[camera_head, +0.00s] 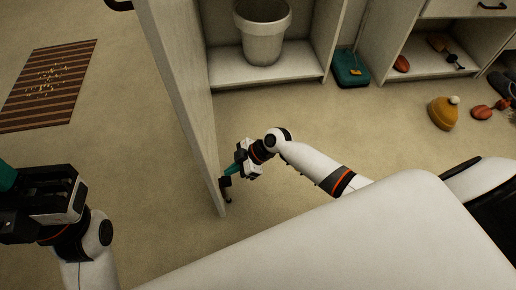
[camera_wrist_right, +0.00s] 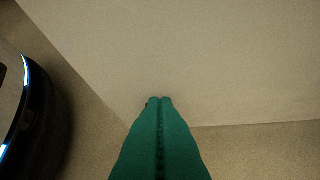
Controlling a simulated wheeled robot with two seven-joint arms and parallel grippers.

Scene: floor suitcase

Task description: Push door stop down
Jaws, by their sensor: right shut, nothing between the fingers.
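A pale door panel (camera_head: 185,100) stands open in the middle of the head view, and its face also fills much of the right wrist view (camera_wrist_right: 220,60). A small dark door stop (camera_head: 226,190) sits low on the door near its edge. My right gripper (camera_head: 228,175), with teal fingers, is shut and empty, its tips close to the door and just above the stop. In the wrist view the shut fingers (camera_wrist_right: 159,100) point at the panel and hide most of the stop; contact cannot be told. My left gripper (camera_head: 8,178) is at the far left, its fingers cut off by the frame.
A cabinet shelf (camera_head: 275,72) with a grey bucket (camera_head: 262,35) stands behind the door. A teal box (camera_head: 350,68), a yellow hat (camera_head: 444,112) and red items (camera_head: 482,113) lie to the right. A striped mat (camera_head: 45,88) lies left. Floor around the door's foot is clear.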

